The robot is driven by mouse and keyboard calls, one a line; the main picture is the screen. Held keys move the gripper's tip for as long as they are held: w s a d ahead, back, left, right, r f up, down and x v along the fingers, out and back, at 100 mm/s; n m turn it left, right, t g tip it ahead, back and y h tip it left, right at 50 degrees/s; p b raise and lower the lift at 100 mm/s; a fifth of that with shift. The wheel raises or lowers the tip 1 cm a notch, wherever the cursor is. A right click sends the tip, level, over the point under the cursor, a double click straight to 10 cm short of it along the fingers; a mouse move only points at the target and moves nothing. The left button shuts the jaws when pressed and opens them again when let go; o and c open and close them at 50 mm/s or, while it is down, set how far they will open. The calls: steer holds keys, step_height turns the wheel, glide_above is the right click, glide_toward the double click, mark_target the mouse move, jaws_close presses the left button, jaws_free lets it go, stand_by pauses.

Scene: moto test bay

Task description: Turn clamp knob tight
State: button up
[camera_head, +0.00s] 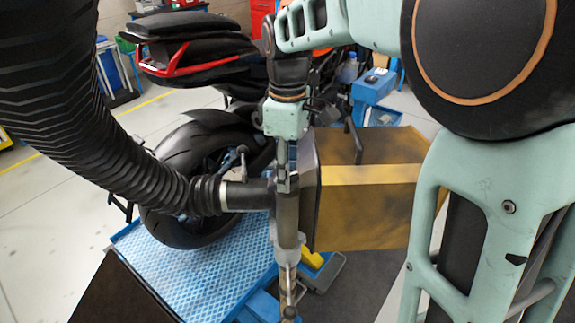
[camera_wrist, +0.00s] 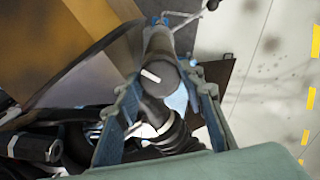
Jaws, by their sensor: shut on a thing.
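The clamp knob (camera_wrist: 158,72) is a dark round cap with a white stripe, seen from above in the wrist view. My gripper (camera_wrist: 161,84) reaches down from above, with one finger on each side of the knob, and is shut on it. In the head view my gripper (camera_head: 285,182) points down at the top of a grey upright post (camera_head: 287,218). There the fingers hide the knob, and I cannot tell how tight it is.
A ribbed black hose (camera_head: 85,115) joins the post from the left through a banded black pipe (camera_head: 245,194). A yellow-brown box (camera_head: 365,205) stands close on the right. Behind are a motorcycle's rear wheel (camera_head: 185,170) and a blue platform (camera_head: 195,280).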

steer(key=m, duration=0.4)
steer(key=shift+m, duration=0.3)
steer(key=m, duration=0.4)
steer(key=shift+m+p, duration=0.3)
steer(key=shift+p, duration=0.05)
steer(key=m, duration=0.4)
steer(key=shift+m, duration=2.3)
steer(key=o, duration=1.2)
steer(key=shift+c, duration=0.2)
steer(key=shift+r, duration=0.15)
